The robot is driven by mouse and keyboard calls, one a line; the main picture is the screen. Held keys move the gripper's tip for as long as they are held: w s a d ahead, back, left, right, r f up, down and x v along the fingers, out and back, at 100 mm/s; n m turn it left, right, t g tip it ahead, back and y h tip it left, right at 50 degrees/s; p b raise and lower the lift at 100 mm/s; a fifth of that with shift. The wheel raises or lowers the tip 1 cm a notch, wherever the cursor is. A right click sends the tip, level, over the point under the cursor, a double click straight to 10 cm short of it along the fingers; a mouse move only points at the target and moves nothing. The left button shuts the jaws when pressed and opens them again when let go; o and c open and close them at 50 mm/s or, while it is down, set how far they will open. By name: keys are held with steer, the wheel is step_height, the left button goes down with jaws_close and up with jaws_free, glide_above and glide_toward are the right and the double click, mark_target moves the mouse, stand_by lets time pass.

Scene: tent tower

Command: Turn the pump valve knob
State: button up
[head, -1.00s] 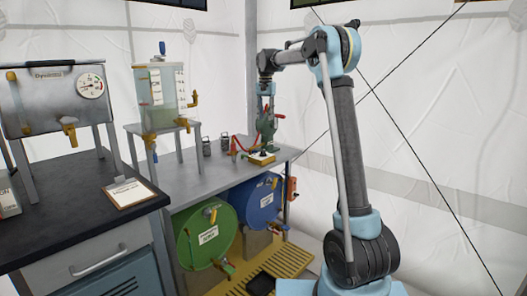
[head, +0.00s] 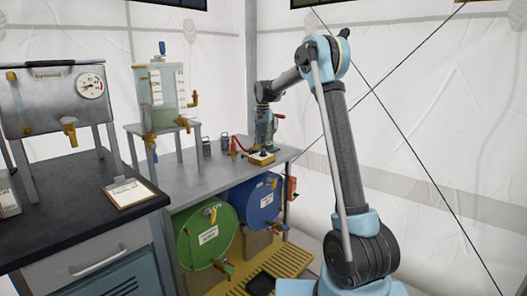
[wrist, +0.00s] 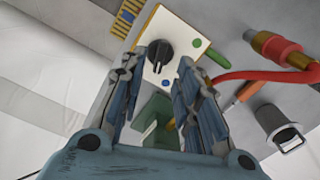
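The valve knob (wrist: 160,54) is black with a pale pointer line. It sits on a white panel (wrist: 185,32) with yellow sides, and blue and green buttons show beside it. In the head view the same yellow-sided box (head: 261,159) stands near the right end of the metal bench. My gripper (wrist: 162,64) is open and empty, with its fingertips on either side of the knob in the wrist view. I cannot tell how far above the knob they are. In the head view my gripper (head: 264,118) hangs above the box, in front of a green pump body.
A red hose (wrist: 250,75) with a brass fitting lies beside the panel. A grey metal canister (wrist: 278,125) stands near it. Green (head: 207,237) and blue (head: 259,202) drums sit below the bench. A tank on a stand (head: 160,100) is to the left.

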mark_target(263, 153)
steer(key=shift+f, duration=2.55)
steer(key=shift+c, duration=0.2)
jaws_close()
